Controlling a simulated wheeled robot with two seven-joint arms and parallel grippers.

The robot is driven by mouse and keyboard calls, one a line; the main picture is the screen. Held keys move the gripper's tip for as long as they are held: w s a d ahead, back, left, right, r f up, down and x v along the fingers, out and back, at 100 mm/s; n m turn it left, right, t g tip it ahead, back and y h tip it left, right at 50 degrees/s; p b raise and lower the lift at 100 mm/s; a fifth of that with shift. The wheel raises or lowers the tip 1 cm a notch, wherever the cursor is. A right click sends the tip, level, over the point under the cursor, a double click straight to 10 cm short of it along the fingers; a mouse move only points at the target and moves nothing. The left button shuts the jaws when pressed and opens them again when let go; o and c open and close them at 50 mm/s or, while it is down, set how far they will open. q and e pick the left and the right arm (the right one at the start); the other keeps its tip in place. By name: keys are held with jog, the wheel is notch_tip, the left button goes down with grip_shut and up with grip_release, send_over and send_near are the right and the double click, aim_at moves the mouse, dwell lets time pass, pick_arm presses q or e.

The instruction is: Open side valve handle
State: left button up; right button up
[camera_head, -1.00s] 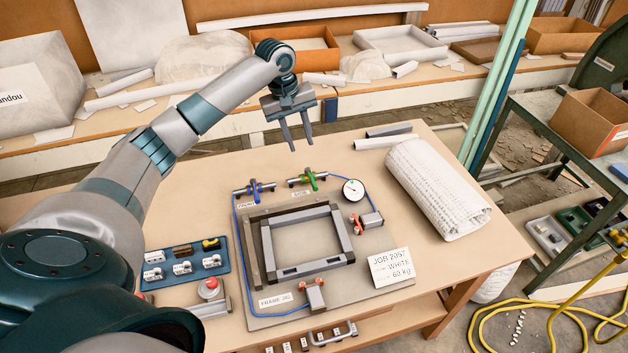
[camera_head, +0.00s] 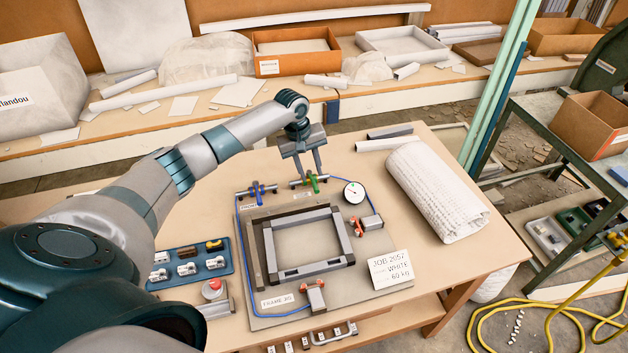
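The green valve handle (camera_head: 313,184) sits on a small pipe fitting at the back of the grey plate; the small label in front of it is too blurred to read surely. A blue valve handle (camera_head: 257,190) sits on a similar fitting to its left. My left gripper (camera_head: 311,177) points down over the green handle. Its two fingers are apart, with one tip on each side of the green handle in the picture. I cannot tell whether they touch it. Nothing else is between the fingers. My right gripper is not in view.
A grey metal frame (camera_head: 348,240) lies on the plate in front of the valves. A round gauge (camera_head: 354,192) stands to the right, with blue hoses around. A white roll (camera_head: 437,190) and a job card (camera_head: 391,269) lie further right. A blue tray (camera_head: 190,280) is at left.

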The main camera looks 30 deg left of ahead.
aim_at(315, 187)
pick_arm(q)
jog(key=shift+w+d+f+p, duration=0.15)
jog(key=shift+f, duration=0.9)
jog(key=shift+w+d+f+p, duration=0.1)
jog(key=shift+w+f+p, duration=0.1)
jog(key=shift+f, duration=0.8)
jog(key=shift+w+d+f+p, duration=0.1)
jog(key=shift+d+f+p, duration=0.05)
jog(key=shift+f, duration=0.9)
grip_shut()
